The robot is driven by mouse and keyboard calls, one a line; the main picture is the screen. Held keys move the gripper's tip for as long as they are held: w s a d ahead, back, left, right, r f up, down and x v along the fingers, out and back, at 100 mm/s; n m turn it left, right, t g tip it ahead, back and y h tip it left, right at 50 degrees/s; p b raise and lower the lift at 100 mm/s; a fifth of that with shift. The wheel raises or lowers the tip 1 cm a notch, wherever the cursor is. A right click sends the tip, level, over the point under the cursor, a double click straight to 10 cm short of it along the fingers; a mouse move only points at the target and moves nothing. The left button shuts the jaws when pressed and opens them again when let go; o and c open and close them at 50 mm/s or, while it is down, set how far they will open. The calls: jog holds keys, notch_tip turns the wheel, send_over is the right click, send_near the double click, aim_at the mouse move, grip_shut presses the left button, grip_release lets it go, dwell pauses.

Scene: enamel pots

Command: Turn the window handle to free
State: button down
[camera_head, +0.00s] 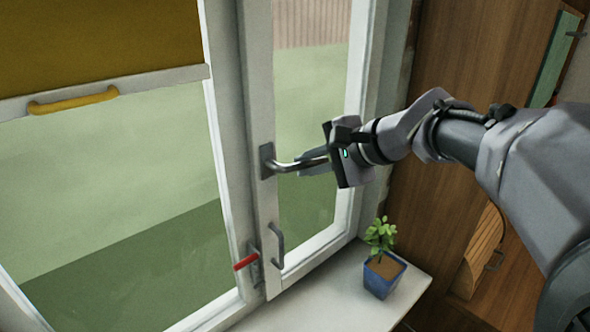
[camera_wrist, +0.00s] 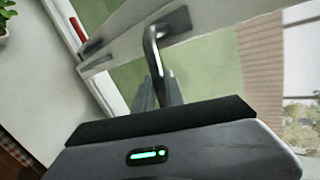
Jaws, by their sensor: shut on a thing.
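The window handle (camera_head: 288,166) is a grey metal lever on a dark plate on the white window frame (camera_head: 258,100). It points sideways to the right, roughly level, in the head view. My gripper (camera_head: 312,163) comes from the right and is shut on the free end of the lever. In the wrist view the handle (camera_wrist: 151,50) bends from its plate down to my gripper's fingers (camera_wrist: 158,92). The fingers lie along the lever; their exact contact is partly hidden by the gripper body.
A red-gripped catch (camera_head: 246,261) and a grey pull (camera_head: 277,245) sit lower on the frame. A blue potted plant (camera_head: 383,273) stands on the white sill (camera_head: 335,300). A yellow blind with a yellow handle (camera_head: 73,100) hangs at left. A wooden cabinet stands right.

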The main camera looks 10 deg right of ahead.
jog(key=shift+r+n+t+h+b, duration=0.3)
jog(key=shift+r+n+h+b, duration=0.15)
jog(key=shift+r+n+h, duration=0.15)
jog(key=shift+r, duration=0.1)
jog(key=c, duration=1.7)
grip_release()
jog(key=p+v, duration=0.3)
jog(key=v, duration=1.4)
jog(key=shift+s, duration=0.3)
jog(key=s+a+f+n+g+h+b, duration=0.1)
jog(key=s+f, duration=0.3)
jog(key=f, duration=0.6)
jog(key=s+a+f+n+g+h+b, duration=0.1)
jog(key=s+a+f+n+b, duration=0.2)
jog(key=f, duration=0.7)
jog(key=s+a+f+n+g+h+b, duration=0.1)
jog(key=s+a+f+n+h+b, duration=0.1)
jog(key=s+f, duration=0.5)
notch_tip(320, 180, down, 4)
jog(key=shift+s+a+f+n+b, duration=0.1)
jog(key=shift+s+a+n+b, duration=0.4)
jog(key=shift+b, duration=0.75)
